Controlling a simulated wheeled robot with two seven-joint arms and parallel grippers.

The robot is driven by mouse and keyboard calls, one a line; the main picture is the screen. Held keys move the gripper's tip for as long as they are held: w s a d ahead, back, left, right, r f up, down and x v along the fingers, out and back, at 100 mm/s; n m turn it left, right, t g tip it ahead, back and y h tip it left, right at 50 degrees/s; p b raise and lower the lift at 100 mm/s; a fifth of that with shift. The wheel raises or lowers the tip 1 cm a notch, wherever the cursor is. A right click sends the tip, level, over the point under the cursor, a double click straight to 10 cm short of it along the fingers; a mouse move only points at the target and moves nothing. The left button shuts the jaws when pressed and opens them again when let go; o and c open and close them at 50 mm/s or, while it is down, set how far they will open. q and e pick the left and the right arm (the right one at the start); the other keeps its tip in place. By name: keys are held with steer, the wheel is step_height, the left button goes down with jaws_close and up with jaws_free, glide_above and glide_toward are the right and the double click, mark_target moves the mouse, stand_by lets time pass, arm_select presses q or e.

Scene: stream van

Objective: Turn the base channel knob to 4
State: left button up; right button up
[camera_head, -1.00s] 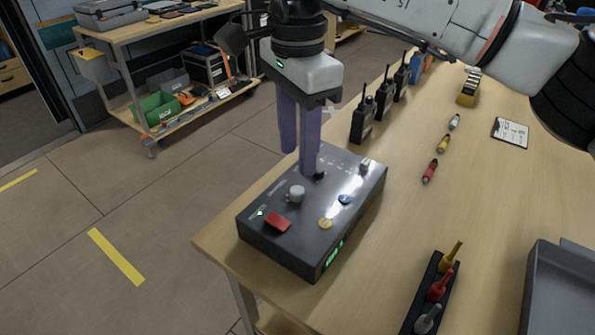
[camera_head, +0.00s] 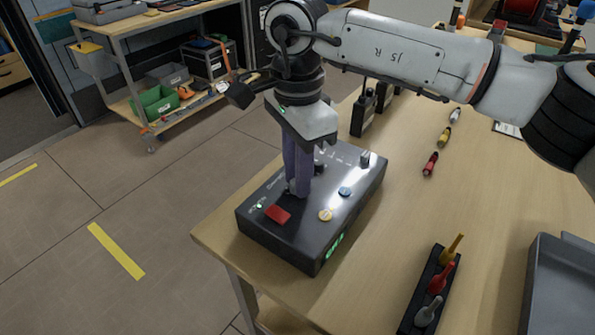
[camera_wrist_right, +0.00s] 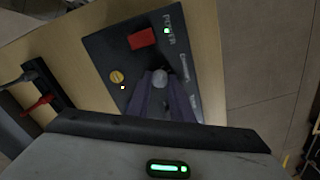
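The base is a dark grey box (camera_head: 348,205) on the near left corner of the table. Its channel knob is a small pale grey knob (camera_wrist_right: 160,78) beside the printed word "Channel" in the right wrist view. My right gripper (camera_head: 297,191) points down at the box, its two purple fingers on either side of the knob and appearing to pinch it. In the head view the fingers mostly hide the knob. A green display (camera_head: 334,246) glows on the box's front side, too small to read surely. My left gripper is not in view.
The box top also has a red button (camera_head: 278,214), a yellow knob (camera_head: 326,214), a blue button (camera_head: 344,192) and a grey knob (camera_head: 365,158). Black radios (camera_head: 363,116) stand behind it. A rack of coloured plugs (camera_head: 421,302) and a grey bin (camera_head: 553,287) are at the front right.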

steer(key=shift+m, duration=0.3)
jaws_close()
steer(key=m, duration=0.3)
steer(key=shift+m+b, duration=0.3)
steer(key=shift+m, duration=0.6)
steer(key=m, duration=0.6)
steer(key=shift+b, duration=0.4)
steer(key=m, duration=0.6)
steer(key=shift+m+b, duration=0.3)
steer(key=shift+b, duration=0.1)
steer(key=m+b, duration=0.1)
steer(key=m, duration=0.5)
steer(key=shift+r, duration=0.1)
steer(key=o, duration=0.9)
jaws_free()
